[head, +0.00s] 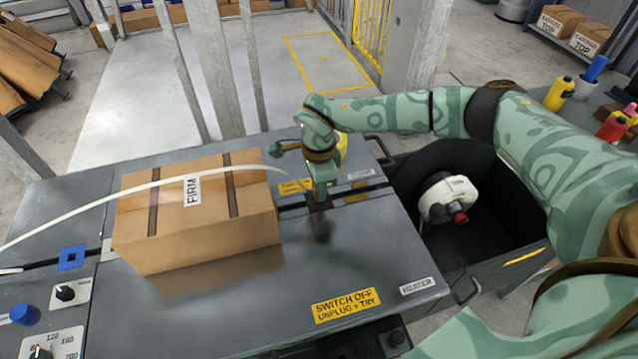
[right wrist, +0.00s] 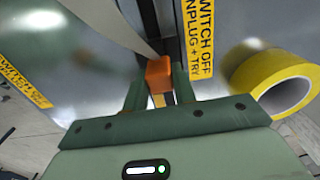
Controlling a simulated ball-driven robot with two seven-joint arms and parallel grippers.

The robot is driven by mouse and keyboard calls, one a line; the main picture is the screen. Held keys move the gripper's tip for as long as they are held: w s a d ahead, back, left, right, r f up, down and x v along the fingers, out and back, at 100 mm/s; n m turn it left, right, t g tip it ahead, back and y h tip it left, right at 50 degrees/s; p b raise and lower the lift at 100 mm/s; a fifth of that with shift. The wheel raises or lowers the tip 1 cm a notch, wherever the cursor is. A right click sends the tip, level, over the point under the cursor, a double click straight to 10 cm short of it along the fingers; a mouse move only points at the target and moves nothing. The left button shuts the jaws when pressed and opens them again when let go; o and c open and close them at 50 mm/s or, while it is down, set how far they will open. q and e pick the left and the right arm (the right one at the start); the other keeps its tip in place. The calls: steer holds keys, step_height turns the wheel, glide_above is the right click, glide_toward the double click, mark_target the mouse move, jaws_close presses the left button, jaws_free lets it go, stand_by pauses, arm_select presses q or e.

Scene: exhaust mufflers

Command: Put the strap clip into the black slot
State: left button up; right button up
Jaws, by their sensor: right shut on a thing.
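The orange strap clip (right wrist: 159,74) sits between the fingers of my right gripper (right wrist: 160,88), which is shut on it. In the head view the right gripper (head: 319,196) points down at the machine top, right of the box, and hides the clip. A white strap (head: 150,185) arches over the box to this gripper; it also shows in the right wrist view (right wrist: 112,22). The black slot (head: 291,207) is a dark groove across the machine top. In the right wrist view the slot (right wrist: 149,22) lies beyond the clip. I cannot tell their gap. My left gripper is out of view.
A cardboard box (head: 205,225) stands on the grey machine top (head: 370,245), left of my right gripper. A yellow tape roll (right wrist: 272,80) is close right in the wrist view. A blue piece (head: 72,257) sits at the left. A black bin (head: 480,240) holds a white container (head: 446,198).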

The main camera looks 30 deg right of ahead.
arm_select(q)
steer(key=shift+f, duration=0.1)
arm_select(e)
steer(key=shift+f, duration=0.5)
steer(key=o, duration=1.1)
steer(key=shift+r, duration=0.15)
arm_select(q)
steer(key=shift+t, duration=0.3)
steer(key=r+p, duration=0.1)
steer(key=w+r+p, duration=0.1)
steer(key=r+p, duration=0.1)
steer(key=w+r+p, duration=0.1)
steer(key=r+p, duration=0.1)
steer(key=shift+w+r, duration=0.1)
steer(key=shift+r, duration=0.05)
arm_select(e)
step_height(320, 180, up, 16)
steer(key=shift+r, duration=0.1)
